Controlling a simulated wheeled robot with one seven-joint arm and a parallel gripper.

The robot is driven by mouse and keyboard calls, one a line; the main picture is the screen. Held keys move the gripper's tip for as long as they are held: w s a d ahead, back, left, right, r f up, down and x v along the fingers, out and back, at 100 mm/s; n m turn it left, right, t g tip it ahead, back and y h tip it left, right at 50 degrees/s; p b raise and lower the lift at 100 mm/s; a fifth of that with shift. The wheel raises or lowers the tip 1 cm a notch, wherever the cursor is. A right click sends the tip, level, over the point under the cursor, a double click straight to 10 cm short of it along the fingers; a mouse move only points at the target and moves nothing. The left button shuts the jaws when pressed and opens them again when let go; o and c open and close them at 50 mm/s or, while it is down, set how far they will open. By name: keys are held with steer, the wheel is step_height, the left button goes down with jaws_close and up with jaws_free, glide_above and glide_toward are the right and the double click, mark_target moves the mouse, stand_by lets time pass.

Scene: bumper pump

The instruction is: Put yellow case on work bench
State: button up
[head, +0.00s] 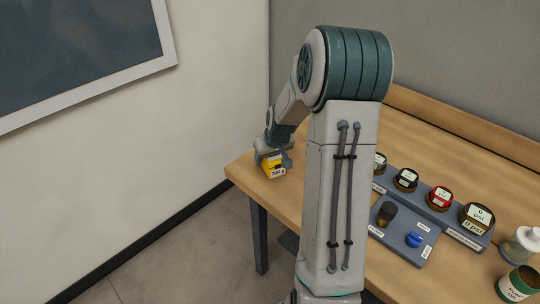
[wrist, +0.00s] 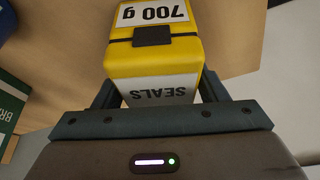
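The yellow case (head: 273,167) is at the far left corner of the wooden work bench (head: 247,172) in the head view. In the wrist view the yellow case (wrist: 151,62) shows white labels reading "700 g" and "SEALS". My gripper (head: 272,156) is over the case, with its fingers on either side of it. In the wrist view my gripper (wrist: 158,90) has one finger against each side of the case. Whether the case rests on the bench top or is held just above it, I cannot tell.
A grey panel with several gauges (head: 441,198), a dark knob (head: 387,212) and a blue knob (head: 414,240) sits on the bench, right of my arm. A green item (wrist: 14,108) shows at left in the wrist view.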

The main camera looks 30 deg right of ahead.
steer(key=shift+o, duration=0.2)
steer(key=shift+r, duration=0.1)
steer(key=shift+r, duration=0.15)
steer(key=v, duration=1)
steer(key=shift+s+r, duration=0.1)
steer(key=shift+r, duration=0.25)
steer(key=shift+s+a+r, duration=0.15)
steer(key=shift+s+r, duration=0.15)
steer(key=shift+r, duration=0.2)
steer(key=s+a+r, duration=0.1)
steer(key=s+a, duration=0.6)
steer(key=s, duration=0.3)
steer(key=s+a+r+g, duration=0.1)
steer(key=s+a+r, duration=0.1)
steer(key=s+a, duration=0.6)
steer(key=s, duration=0.3)
steer(key=shift+s+g, duration=0.25)
steer(key=shift+g, duration=0.05)
steer(key=shift+a, duration=0.1)
